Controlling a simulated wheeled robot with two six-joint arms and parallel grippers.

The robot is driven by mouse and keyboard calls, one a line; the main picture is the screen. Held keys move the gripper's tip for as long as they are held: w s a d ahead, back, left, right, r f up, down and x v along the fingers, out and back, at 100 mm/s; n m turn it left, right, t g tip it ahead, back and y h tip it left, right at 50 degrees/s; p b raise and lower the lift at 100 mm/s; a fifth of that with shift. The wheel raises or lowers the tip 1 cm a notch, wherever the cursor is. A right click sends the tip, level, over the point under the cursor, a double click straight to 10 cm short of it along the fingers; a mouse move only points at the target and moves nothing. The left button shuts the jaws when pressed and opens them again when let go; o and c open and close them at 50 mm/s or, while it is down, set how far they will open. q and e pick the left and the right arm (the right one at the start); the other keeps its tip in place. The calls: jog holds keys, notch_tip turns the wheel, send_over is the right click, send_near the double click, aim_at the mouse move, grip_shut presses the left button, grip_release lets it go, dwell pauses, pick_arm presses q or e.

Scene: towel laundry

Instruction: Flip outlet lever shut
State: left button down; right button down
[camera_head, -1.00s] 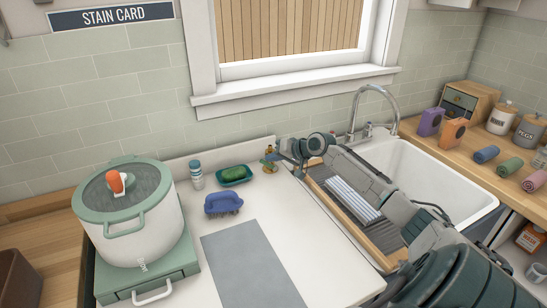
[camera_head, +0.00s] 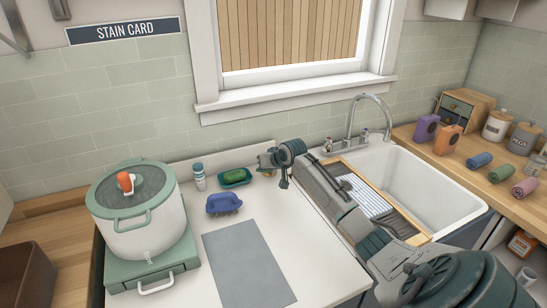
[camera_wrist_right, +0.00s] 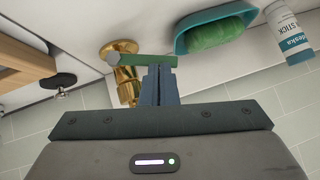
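The outlet is a small brass valve (camera_wrist_right: 124,74) with a green lever (camera_wrist_right: 143,60) in the right wrist view. The lever lies crosswise on the valve, pointing right in that picture. My right gripper (camera_wrist_right: 160,68) has its fingers together, with tips at the lever's free end; I cannot tell whether they touch it. In the head view my right gripper (camera_head: 274,164) is at the back of the white counter, right of the green soap dish, and mostly hides the valve. My left gripper is not in view.
A teal dish (camera_head: 236,177) with green soap and a stain stick (camera_head: 198,176) stand close left of the valve. The sink (camera_head: 420,185) is to the right.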

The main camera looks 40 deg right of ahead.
jog(key=shift+w+a+f+n+h+p, duration=0.2)
jog(key=shift+a+n+h+p, duration=0.3)
jog(key=shift+h, duration=0.3)
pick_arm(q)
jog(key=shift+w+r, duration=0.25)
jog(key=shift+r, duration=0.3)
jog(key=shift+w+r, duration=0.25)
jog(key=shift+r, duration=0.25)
pick_arm(e)
jog(key=shift+f, duration=0.3)
pick_arm(q)
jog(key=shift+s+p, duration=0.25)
jog(key=shift+p, duration=0.05)
pick_arm(e)
jog(key=shift+w, duration=0.1)
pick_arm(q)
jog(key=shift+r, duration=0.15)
